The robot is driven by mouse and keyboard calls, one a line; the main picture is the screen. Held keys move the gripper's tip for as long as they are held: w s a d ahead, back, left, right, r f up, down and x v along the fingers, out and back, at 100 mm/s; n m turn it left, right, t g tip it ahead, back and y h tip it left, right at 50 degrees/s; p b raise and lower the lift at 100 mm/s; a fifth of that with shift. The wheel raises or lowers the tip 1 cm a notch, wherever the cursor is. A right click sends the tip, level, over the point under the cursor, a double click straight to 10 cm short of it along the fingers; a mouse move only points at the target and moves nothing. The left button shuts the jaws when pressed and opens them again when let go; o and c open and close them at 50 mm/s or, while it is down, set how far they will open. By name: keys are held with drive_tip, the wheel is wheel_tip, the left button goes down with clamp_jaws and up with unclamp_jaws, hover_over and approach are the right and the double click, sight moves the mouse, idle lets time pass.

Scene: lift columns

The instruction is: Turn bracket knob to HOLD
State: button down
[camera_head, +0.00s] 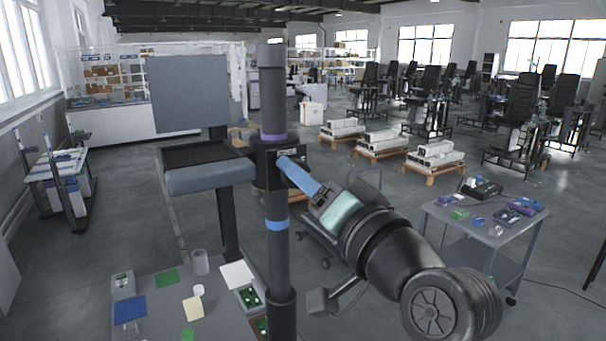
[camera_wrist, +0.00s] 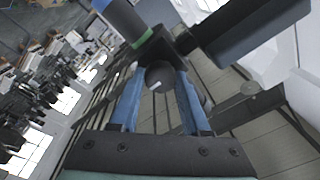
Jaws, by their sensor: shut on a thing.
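The dark column (camera_head: 275,90) stands upright in the head view, with a purple ring above the bracket and a blue ring below it. The black bracket (camera_head: 262,160) clamps around the column and carries a small label (camera_head: 288,154); its lettering is too small to read. My gripper (camera_head: 283,165) reaches the bracket's front from the right with its blue fingers. In the wrist view, my gripper (camera_wrist: 158,78) is shut on the round dark knob (camera_wrist: 160,70), one finger on each side. A short white mark shows on the knob's face. In the head view the fingers hide the knob.
A table (camera_head: 150,280) with coloured cards and small parts lies below. A grey cart (camera_head: 480,225) with small items stands at right. Pallets (camera_head: 380,150) with white boxes are behind.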

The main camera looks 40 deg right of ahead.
drive_tip(key=shift+r, duration=0.2)
idle(0.3)
drive_tip(key=shift+c, duration=1.8)
unclamp_jaws()
drive_tip(key=shift+f, duration=0.15)
drive_tip(key=b+v, duration=0.5)
drive_tip(key=v, duration=0.8)
drive_tip(key=shift+a, duration=0.1)
drive_tip(key=w+a+r+n+t+y+b, duration=0.1)
drive_tip(key=w+a+r+n+t+b, duration=0.15)
drive_tip(key=w+a, duration=0.35)
drive_tip(key=w+a+r+n+t+b, duration=0.1)
drive_tip(key=w+a+r+n+t, duration=0.2)
drive_tip(key=a, duration=0.5)
drive_tip(key=s+a+r+n+t+y, duration=0.1)
drive_tip(key=a+r+n, duration=0.1)
drive_tip(key=a, duration=0.4)
drive_tip(key=s+a+r+n+t+y+b, duration=0.1)
drive_tip(key=a+r+n+t+y, duration=0.1)
drive_tip(key=a+n, duration=0.2)
drive_tip(key=a, duration=0.3)
drive_tip(key=shift+a, duration=0.25)
